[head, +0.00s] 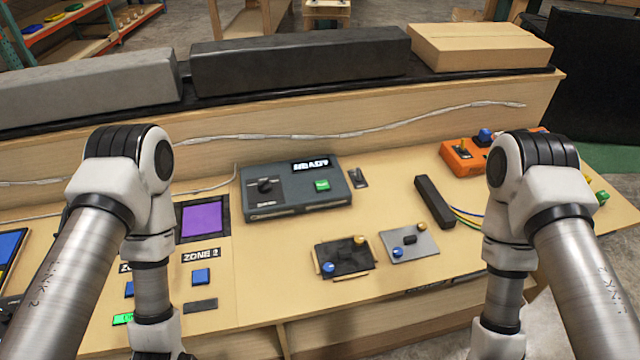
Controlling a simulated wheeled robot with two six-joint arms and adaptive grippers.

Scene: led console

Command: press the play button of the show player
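The show player appears to be the dark blue-grey box (285,200) on the console, left of the picture's middle. It has a black knob (265,186) on its left and a small sign on its top rear edge that seems to read READY (310,164). A green button (321,185) sits on its right half and is in plain view; its marking is too small to read. My two arms come in at left and right and reach down past the bottom edge, on either side of the player. Both grippers are out of view.
A small dark switch (359,178) lies right of the player. In front are a black plate (343,258) and a grey plate (408,243) with knobs. A black bar (434,201) and orange box (461,158) stand right. A purple panel (202,219) and blue button (201,277) are left.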

